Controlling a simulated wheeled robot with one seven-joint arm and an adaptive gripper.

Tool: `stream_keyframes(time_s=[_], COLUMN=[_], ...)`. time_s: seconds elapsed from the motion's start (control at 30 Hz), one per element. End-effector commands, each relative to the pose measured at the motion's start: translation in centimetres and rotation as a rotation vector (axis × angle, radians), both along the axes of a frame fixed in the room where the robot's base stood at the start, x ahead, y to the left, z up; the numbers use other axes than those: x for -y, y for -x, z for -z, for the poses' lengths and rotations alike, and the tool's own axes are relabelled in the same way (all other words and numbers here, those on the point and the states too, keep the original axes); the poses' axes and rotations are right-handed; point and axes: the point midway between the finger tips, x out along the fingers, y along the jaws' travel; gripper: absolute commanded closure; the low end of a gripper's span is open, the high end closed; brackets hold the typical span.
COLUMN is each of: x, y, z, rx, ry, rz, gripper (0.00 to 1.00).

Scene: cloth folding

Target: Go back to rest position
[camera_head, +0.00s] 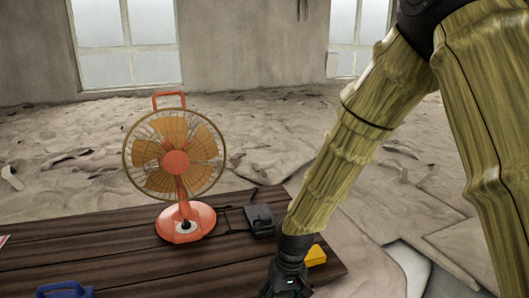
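My arm comes down from the upper right in yellow-green ribbed covering. Its dark end, my gripper (288,282), is at the bottom edge of the view, over the right part of the dark wooden table (110,228). The fingertips are cut off or too dark to make out, so I cannot tell whether it is open or shut or holds anything. No cloth shows in this view.
An orange desk fan (176,163) stands upright on the table, left of my arm. A dark grey object (260,220) and a yellow object (315,256) lie near my wrist. A blue handled object (64,290) is at the bottom left. Rubble-strewn floor (260,130) lies behind.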

Motion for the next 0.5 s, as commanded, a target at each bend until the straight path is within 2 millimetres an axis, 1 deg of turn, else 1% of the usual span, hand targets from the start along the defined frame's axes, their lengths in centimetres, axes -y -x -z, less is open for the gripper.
stream_keyframes(time_s=[0.03,0.1,0.27,0.3,0.37,0.5], x=[0.6,1.5,3.6,4.2,5.0,7.1], y=[0.8,1.8,4.5,5.2,6.4,9.5], z=[2.2,4.8,10.3,11.6,13.5,17.6], rx=[-0.011,-0.014,-0.019,-0.018,-0.019,-0.018], ry=[-0.008,-0.018,-0.033,-0.034,-0.035,-0.031], rz=[0.014,0.033,0.079,0.091,0.107,0.146], gripper=[0.38,0.38,0.38,0.38,0.38,0.38])
